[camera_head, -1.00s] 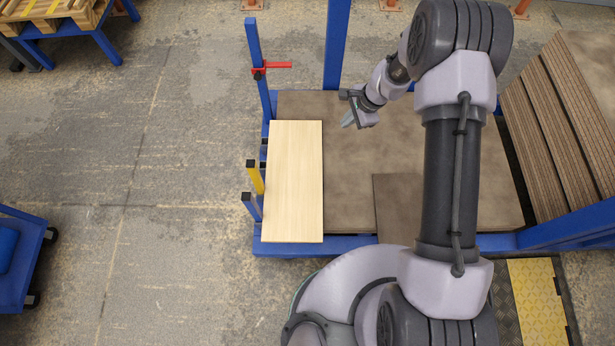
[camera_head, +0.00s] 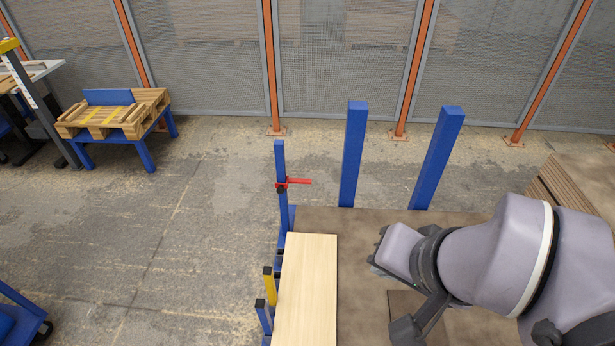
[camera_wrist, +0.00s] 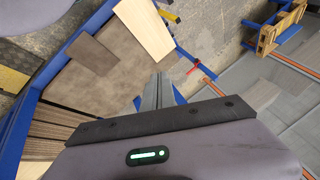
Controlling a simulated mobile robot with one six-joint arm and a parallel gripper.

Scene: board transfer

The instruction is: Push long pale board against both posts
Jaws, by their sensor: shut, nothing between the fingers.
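The long pale board (camera_head: 305,290) lies flat along the left edge of the brown-topped blue cart. Its near end is cut off in the head view. It also shows in the wrist view (camera_wrist: 145,28). Two tall blue posts, left (camera_head: 353,155) and right (camera_head: 437,160), stand at the cart's far edge. The board's far end is short of that edge and apart from both. My gripper (camera_wrist: 158,82) is shut and empty, over the brown surface to the right of the board. In the head view my wrist mostly hides its fingers.
A thinner blue post (camera_head: 280,190) with a red clamp (camera_head: 293,183) stands at the left edge, with a yellow short post (camera_head: 268,285) nearer. A smaller dark board (camera_wrist: 93,54) lies on the brown top (camera_head: 350,224). Stacked brown boards (camera_head: 580,190) are at right.

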